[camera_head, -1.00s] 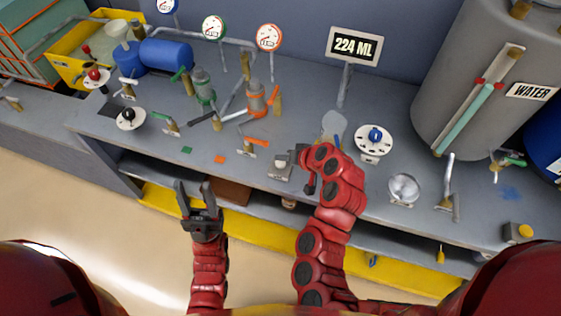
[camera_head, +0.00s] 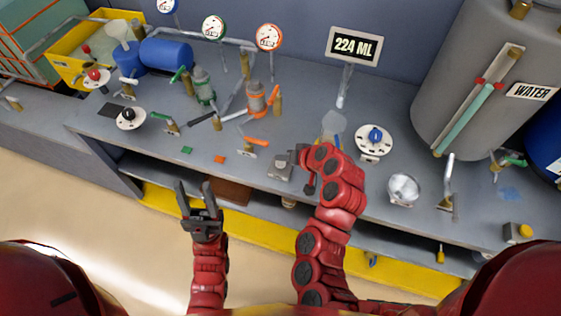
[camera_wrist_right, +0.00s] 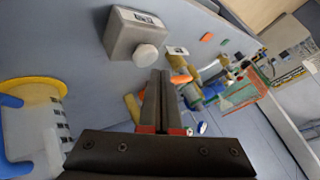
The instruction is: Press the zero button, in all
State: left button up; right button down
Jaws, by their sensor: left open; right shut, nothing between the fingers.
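The zero button appears to be the round white button (camera_wrist_right: 146,55) on a small grey box with a label (camera_wrist_right: 128,32) in the right wrist view. In the head view the same grey box (camera_head: 280,168) sits near the bench's front edge. My right gripper (camera_head: 297,156) is beside the box, at its right; its shut fingers (camera_wrist_right: 159,75) hold nothing. In the wrist view the fingertips appear close to the button; I cannot tell whether they touch. The display sign (camera_head: 354,46) reads 224 ML. My left gripper (camera_head: 196,187) is open and empty in front of the bench.
A white dial with a blue knob (camera_head: 374,140) is to the right. An orange-handled valve (camera_head: 252,144) is left of the box.

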aim_at(283, 165)
jog(key=shift+f, duration=0.1)
jog(key=shift+f+b, duration=0.3)
jog(key=shift+b, duration=0.2)
jog(key=shift+f+b, duration=0.5)
jog(key=shift+f, duration=0.05)
dwell(0.4)
dwell(0.4)
jog(key=shift+r+p, duration=0.45)
jog(key=shift+r, duration=0.5)
jog(key=shift+r, duration=0.1)
jog(key=shift+r+p, duration=1.3)
jog(key=shift+r, duration=1.15)
